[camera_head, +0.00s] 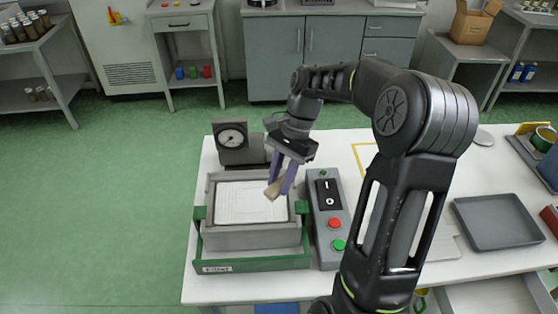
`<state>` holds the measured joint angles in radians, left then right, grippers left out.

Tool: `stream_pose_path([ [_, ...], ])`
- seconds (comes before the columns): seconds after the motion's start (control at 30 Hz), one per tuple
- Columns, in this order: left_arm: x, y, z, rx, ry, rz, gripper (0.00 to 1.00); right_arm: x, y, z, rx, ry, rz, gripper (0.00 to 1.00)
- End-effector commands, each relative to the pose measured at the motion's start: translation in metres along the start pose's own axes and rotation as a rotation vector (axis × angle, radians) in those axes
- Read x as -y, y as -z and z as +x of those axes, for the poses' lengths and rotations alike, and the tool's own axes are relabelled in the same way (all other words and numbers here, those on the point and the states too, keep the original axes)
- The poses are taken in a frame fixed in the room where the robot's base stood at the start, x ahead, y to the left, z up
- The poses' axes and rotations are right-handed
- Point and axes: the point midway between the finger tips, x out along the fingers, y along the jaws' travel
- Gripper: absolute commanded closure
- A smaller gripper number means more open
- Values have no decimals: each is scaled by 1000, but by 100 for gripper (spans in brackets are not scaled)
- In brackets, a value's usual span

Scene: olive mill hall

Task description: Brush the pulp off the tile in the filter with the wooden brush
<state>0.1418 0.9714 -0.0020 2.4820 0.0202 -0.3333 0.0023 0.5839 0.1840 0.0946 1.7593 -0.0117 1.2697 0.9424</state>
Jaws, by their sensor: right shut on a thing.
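The filter (255,237) is a grey box with a green base on the left part of the white table. A pale, whitish tile (245,203) with faint lines lies in its top opening. I cannot clearly make out pulp on it at this size. My right gripper (280,184) reaches in from the right with purple fingers pointing down. It is shut on the small tan wooden brush (273,191), which is at the tile's upper right edge. I cannot tell whether the brush touches the tile. My left gripper is not in view.
A control box (328,218) with a black switch and red and green buttons stands right of the filter. A dial gauge (231,138) stands behind it. A grey tray (496,222) lies at the table's right. My right arm covers the table's middle.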

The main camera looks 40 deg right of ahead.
Motion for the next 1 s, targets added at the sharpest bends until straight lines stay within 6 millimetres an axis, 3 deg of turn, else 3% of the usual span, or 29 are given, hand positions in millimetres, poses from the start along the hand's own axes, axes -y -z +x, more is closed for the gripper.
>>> stream_pose_path([
  [0.33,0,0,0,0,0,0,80,-3,-10,-22,-1,0,-2,100],
  [1.0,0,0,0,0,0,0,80,-4,-11,-23,0,0,-2,100],
])
